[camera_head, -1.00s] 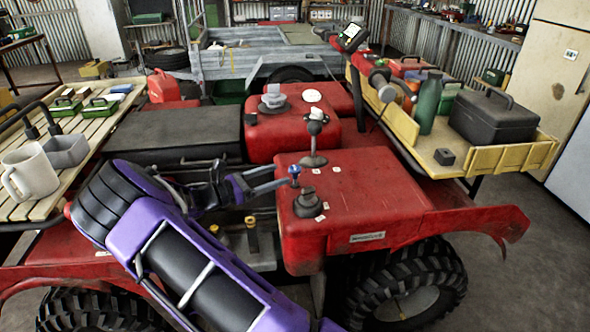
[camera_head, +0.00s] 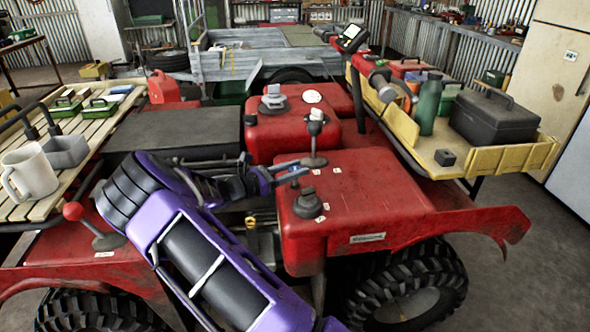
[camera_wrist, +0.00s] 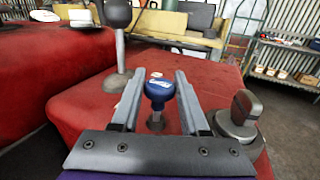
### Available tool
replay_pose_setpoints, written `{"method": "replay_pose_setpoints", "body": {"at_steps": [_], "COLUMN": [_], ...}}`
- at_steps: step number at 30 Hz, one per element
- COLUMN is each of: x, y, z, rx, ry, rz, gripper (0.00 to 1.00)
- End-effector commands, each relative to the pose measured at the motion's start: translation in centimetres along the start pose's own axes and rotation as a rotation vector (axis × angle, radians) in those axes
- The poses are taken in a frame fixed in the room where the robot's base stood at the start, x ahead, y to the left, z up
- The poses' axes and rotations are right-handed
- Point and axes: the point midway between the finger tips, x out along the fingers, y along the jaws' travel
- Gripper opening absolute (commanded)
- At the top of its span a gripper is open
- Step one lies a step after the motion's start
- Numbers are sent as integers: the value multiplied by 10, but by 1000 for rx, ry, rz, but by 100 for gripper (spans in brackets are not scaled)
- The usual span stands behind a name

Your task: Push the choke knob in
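The choke knob (camera_wrist: 158,90) is a blue round knob with pale lettering, standing on a short dark stem on the red body panel (camera_head: 365,195). In the wrist view my gripper (camera_wrist: 158,76) is open, with one grey finger on each side of the knob and a visible gap on both sides. The fingers do not appear to touch it. In the head view my gripper (camera_head: 302,171) reaches over the left edge of the red panel, and the fingers mostly hide the knob there.
A grey rotary switch (camera_wrist: 240,110) stands close to the right finger. A lever with a grey knob (camera_head: 316,122) stands behind the fingers. A red-ball lever (camera_head: 73,211) is left of my arm. A yellow tray with a black toolbox (camera_head: 493,116) is at the right.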

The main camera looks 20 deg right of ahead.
Motion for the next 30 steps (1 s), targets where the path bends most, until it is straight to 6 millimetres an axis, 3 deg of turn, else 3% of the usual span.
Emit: {"method": "replay_pose_setpoints", "body": {"at_steps": [1, 5, 6, 30], "x": [0, 0, 0, -1], "y": [0, 0, 0, 1], "z": [0, 0, 0, 0], "rx": [0, 0, 0, 1], "ry": [0, 0, 0, 0], "rz": [1, 1, 1, 2], "gripper": [25, 2, 0, 0]}}
